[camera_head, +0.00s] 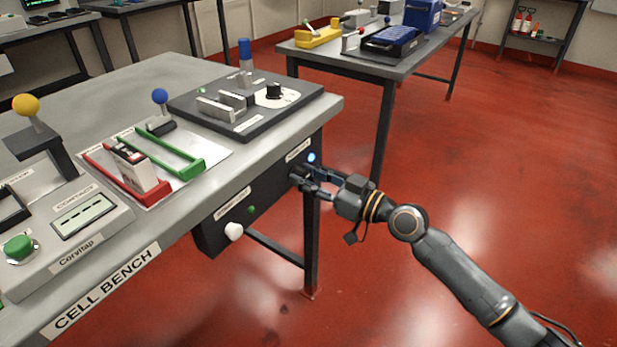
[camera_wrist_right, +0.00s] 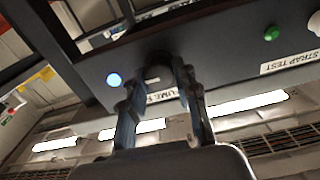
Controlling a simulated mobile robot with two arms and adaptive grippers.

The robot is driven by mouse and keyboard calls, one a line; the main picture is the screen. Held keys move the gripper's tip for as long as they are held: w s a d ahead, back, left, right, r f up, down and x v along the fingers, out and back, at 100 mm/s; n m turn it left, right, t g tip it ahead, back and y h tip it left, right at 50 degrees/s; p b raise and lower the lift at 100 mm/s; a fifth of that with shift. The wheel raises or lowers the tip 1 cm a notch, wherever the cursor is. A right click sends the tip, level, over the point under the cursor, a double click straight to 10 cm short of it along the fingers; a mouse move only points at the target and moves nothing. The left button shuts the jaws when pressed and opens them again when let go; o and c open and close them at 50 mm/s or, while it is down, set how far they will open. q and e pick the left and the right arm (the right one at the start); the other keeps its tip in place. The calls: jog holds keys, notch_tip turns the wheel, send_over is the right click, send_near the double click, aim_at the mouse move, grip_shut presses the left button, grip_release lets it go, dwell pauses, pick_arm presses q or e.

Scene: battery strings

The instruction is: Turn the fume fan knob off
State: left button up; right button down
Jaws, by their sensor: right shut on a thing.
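The fume fan knob (camera_wrist_right: 156,56) is a dark round knob on the front of the dark panel under the bench top. A partly covered label starting with "FUME" sits beside it in the right wrist view. A lit blue lamp (camera_head: 311,157) is next to the knob; it also shows in the right wrist view (camera_wrist_right: 114,79). My right gripper (camera_head: 306,178) reaches the panel from the right, and its fingers are shut around the knob. The fingers hide part of the knob and label. My left gripper is in neither view.
The panel (camera_head: 270,193) also carries a white knob (camera_head: 234,230) and a green lamp (camera_head: 251,209) by the "STRAP TEST" label. The cell bench (camera_head: 290,130) holds several devices above. A second table (camera_head: 390,68) stands behind. Red floor is clear at right.

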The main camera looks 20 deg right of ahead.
jog(key=m, duration=0.3)
jog(key=shift+m, duration=1)
jog(key=m+p, duration=0.1)
jog(key=m, duration=0.2)
jog(key=shift+w+d+m, duration=0.1)
jog(key=shift+m, duration=0.2)
jog(key=m+p, duration=0.3)
jog(key=m, duration=0.5)
pick_arm(q)
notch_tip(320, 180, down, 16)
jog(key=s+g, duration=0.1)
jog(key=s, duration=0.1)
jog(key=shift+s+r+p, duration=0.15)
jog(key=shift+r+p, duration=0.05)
jog(key=shift+p, duration=0.15)
pick_arm(e)
jog(key=shift+f+m, duration=0.1)
jog(key=shift+m, duration=0.5)
jog(key=c, duration=1)
grip_release()
